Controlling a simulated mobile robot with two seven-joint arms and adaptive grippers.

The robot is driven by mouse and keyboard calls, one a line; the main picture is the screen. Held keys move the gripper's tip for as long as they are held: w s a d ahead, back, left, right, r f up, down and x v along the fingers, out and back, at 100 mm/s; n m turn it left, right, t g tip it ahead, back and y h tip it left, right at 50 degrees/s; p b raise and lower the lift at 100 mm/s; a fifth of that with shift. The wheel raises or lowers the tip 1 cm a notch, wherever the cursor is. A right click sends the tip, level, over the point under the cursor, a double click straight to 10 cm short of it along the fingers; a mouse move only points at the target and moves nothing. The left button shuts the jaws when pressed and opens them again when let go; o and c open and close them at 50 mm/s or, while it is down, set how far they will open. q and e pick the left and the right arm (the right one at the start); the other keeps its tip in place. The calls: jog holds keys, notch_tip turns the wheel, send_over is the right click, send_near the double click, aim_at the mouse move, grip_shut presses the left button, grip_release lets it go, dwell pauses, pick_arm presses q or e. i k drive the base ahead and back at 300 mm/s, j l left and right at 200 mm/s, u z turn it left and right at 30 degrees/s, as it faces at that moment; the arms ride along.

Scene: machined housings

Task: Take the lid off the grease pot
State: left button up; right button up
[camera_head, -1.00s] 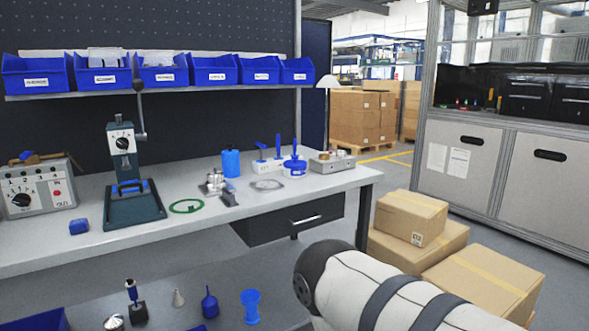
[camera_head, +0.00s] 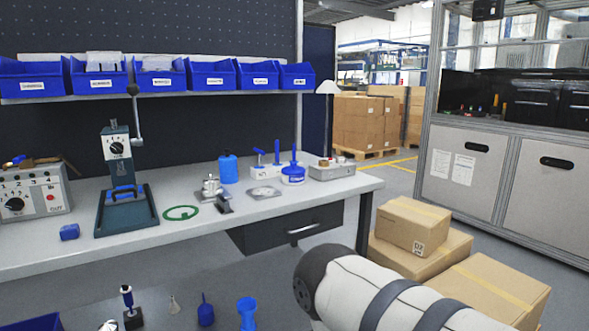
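A small round pot with a blue lid and a white label band (camera_head: 292,176) stands on the workbench, near its right end. It looks like the grease pot, and its lid appears to be on. A blue upright handle rises at or just behind it; I cannot tell whether it belongs to the lid. A plain blue canister (camera_head: 228,168) stands to its left. Neither of my grippers is in view. Only a white and grey link of my arm shows at the lower right, apart from the pot.
The workbench (camera_head: 305,195) also holds a lever press (camera_head: 118,170), a control box (camera_head: 28,196), a green ring (camera_head: 181,213), a metal fitting (camera_head: 211,189) and a grey tray (camera_head: 331,172). Blue bins (camera_head: 208,76) line the shelf above. Cardboard boxes (camera_head: 413,226) stand right of the bench.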

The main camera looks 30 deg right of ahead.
aim_at(293, 171)
jog(key=l+u, duration=0.25)
jog(key=l, duration=1.3)
